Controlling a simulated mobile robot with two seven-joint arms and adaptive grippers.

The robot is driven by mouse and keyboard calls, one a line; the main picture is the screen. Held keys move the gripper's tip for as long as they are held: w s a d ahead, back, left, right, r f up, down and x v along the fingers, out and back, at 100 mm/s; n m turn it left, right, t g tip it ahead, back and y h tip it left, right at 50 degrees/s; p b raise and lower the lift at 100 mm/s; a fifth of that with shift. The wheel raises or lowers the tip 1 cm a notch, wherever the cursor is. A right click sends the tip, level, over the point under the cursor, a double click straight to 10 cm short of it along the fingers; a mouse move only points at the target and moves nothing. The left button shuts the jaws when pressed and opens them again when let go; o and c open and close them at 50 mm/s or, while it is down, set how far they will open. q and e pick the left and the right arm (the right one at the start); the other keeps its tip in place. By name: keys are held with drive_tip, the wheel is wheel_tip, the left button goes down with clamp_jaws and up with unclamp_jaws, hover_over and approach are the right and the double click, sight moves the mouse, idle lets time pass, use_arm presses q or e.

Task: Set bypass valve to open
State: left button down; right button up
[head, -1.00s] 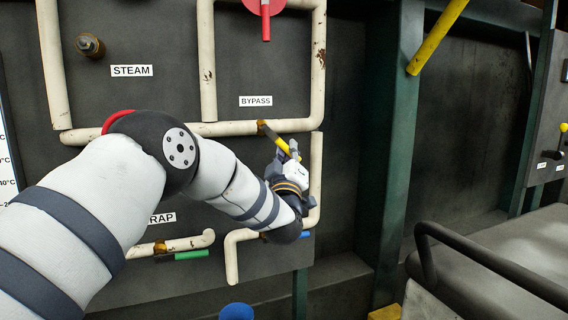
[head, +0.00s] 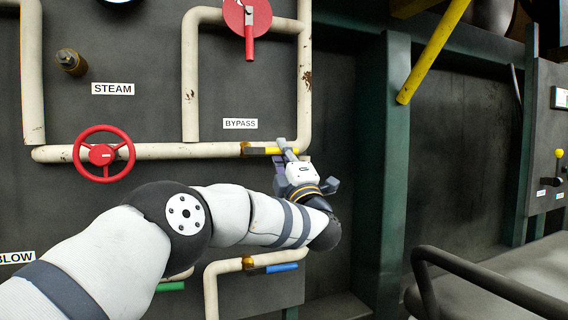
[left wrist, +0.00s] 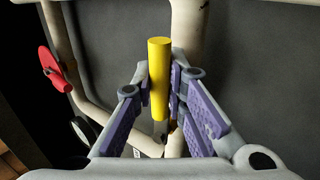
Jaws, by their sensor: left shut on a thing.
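The bypass valve's yellow lever (head: 272,151) sits on the cream horizontal pipe (head: 180,152) below the BYPASS label (head: 240,124). The lever now lies about level, in line with the pipe, pointing right from its brass body (head: 246,149). My left gripper (head: 286,151) is shut on the lever near its outer end and hides part of it. In the left wrist view the yellow lever (left wrist: 159,75) stands between the purple-padded fingers of the gripper (left wrist: 160,92). My right gripper is out of view.
A red handwheel (head: 102,154) is left on the same pipe. A red lever (head: 249,45) hangs above, and blue (head: 282,267) and green (head: 171,286) levers sit below. A green post (head: 396,160) and a black rail (head: 490,280) stand to the right.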

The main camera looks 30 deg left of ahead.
use_arm(q)
drive_tip(key=shift+r+n+g+y, duration=0.3)
drive_tip(key=shift+r+n, duration=0.1)
drive_tip(key=shift+n, duration=0.1)
drive_tip(key=c, duration=1.6)
unclamp_jaws()
drive_tip(key=shift+f, duration=0.1)
drive_tip(key=shift+f, duration=0.1)
drive_tip(key=v, duration=1.2)
drive_tip(key=shift+d, duration=0.1)
